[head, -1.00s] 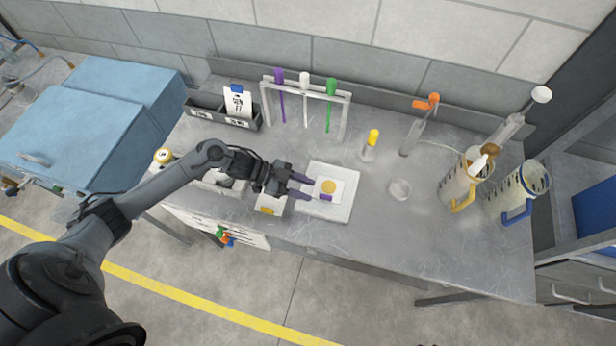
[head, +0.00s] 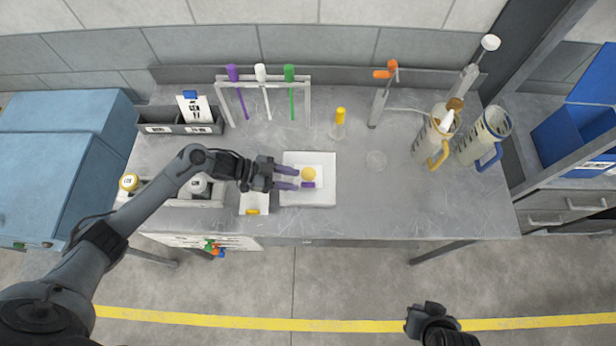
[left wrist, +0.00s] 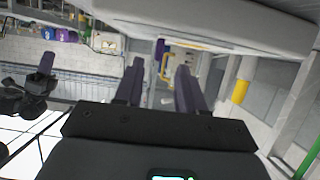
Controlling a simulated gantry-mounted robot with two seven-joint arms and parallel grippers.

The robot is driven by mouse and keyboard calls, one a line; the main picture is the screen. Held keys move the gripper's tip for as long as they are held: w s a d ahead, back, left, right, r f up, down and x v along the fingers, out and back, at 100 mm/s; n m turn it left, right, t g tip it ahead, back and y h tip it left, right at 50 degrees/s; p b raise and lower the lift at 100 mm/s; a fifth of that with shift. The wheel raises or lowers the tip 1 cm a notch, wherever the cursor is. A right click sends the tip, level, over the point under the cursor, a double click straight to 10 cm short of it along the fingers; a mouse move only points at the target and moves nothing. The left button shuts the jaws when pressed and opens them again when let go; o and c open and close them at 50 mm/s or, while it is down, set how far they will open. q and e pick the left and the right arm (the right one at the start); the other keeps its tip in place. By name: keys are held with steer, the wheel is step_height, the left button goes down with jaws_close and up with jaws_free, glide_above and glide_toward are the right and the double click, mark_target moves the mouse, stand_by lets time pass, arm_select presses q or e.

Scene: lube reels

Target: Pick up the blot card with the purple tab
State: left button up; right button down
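The blot card (head: 325,172) with the purple tab (head: 308,185) lies flat on a white tray (head: 327,199). It has a round yellow spot. My left gripper (head: 298,179) is at the card's left side, its two purple-grey fingers spread and pointing at the card, with the tab close to the tips. I cannot tell whether they touch the card. In the left wrist view the fingers (left wrist: 160,68) are apart, with nothing clearly held between them. My right gripper (head: 432,320) shows dark and small at the bottom edge, away from the table; its fingers are unclear.
Another card with a yellow tab (head: 252,212) lies left of the tray. A rack (head: 305,98) with purple, white and green tools stands behind. A dark bin (head: 160,120) holds a blue-tabbed card.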

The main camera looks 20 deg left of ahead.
mark_target(305, 183)
arm_select(q)
steer(key=shift+x, duration=2.15)
steer(key=shift+s, duration=0.15)
steer(key=shift+c, duration=0.4)
jaws_close()
